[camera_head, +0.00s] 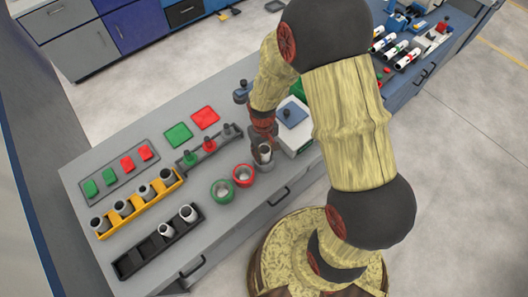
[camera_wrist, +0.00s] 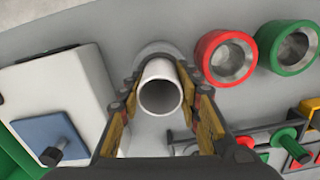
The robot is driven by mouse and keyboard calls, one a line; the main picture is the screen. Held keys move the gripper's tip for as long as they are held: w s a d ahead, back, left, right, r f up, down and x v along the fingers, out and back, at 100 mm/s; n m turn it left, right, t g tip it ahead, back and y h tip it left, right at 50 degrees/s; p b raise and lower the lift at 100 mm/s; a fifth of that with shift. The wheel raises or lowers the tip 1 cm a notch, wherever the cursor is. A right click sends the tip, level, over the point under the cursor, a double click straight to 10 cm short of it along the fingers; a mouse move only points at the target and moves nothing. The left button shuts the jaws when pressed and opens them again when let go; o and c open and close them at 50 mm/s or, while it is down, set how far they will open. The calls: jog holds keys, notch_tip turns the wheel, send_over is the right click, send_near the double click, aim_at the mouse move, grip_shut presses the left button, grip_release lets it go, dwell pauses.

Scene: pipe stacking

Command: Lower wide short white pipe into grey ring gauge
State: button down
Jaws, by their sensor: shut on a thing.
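My gripper (camera_wrist: 160,98) is shut on a white pipe (camera_wrist: 160,88), with one finger on each side of it. The pipe's open end faces the wrist camera. The grey ring gauge (camera_wrist: 151,50) shows partly behind the pipe, and the pipe hides much of it. I cannot tell whether the pipe's far end is inside the ring or above it. In the head view my gripper (camera_head: 263,140) is over the bench with the pipe (camera_head: 265,149) below it, near the bench's front edge.
A red ring (camera_head: 243,175) and a green ring (camera_head: 222,190) stand to the left. A white box with a blue plate (camera_head: 291,113) is close on the right. A yellow rack (camera_head: 140,207), a black rack (camera_head: 158,248) with white pipes and a peg rack (camera_head: 209,147) stand further left.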

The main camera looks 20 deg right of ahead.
jog(key=c, duration=1.2)
grip_release()
jog(key=shift+c, duration=0.2)
jog(key=shift+o, duration=0.3)
jog(key=r, duration=1.2)
jog(key=shift+w, duration=0.25)
jog(key=shift+f, duration=0.1)
